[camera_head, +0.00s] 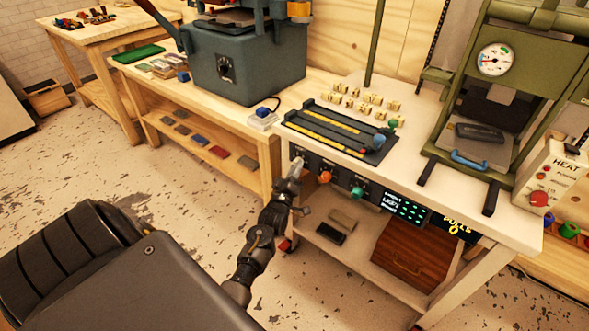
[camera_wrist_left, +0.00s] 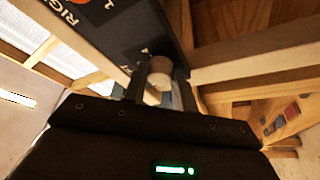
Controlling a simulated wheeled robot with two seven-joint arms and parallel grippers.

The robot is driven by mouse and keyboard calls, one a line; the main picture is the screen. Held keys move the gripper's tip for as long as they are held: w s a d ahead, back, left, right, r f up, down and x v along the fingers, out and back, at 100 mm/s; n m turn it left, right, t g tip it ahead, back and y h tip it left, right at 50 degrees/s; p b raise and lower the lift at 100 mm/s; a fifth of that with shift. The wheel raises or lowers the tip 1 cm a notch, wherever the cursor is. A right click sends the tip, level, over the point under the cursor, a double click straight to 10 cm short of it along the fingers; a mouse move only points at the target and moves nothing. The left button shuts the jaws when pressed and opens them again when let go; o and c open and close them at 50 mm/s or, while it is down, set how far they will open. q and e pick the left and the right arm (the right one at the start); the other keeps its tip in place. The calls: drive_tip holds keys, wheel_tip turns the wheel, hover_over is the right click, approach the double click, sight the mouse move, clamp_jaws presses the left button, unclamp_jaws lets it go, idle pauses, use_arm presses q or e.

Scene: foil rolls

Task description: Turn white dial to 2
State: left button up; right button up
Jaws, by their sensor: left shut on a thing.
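My left gripper (camera_head: 298,176) reaches the left end of the dark dial panel on the front edge of the white table. In the left wrist view its fingers (camera_wrist_left: 156,82) are closed around a pale, white-looking dial (camera_wrist_left: 160,72). The fingers and the dial's angle hide its pointer, so I cannot tell its setting. To its right on the panel are an orange dial (camera_head: 324,177) and a green dial (camera_head: 357,192). A small screen with green marks (camera_head: 406,209) sits further right. My right gripper does not show.
The white table (camera_head: 420,187) carries a dark tray with yellow strips (camera_head: 325,130) and several small yellow blocks. A green press with a gauge (camera_head: 494,60) stands at the right. A wooden bench with a blue-grey machine (camera_head: 245,65) stands at the left. Open floor lies in front.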

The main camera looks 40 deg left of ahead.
use_arm(q)
drive_tip(key=o, duration=1)
drive_tip(key=shift+c, duration=0.2)
drive_tip(key=shift+s, duration=0.1)
drive_tip(key=v, duration=1)
drive_tip(key=shift+s+f, duration=0.15)
drive_tip(key=shift+s, duration=0.15)
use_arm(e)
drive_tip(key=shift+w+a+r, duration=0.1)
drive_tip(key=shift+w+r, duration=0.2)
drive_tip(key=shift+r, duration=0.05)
use_arm(q)
drive_tip(key=shift+d, duration=0.1)
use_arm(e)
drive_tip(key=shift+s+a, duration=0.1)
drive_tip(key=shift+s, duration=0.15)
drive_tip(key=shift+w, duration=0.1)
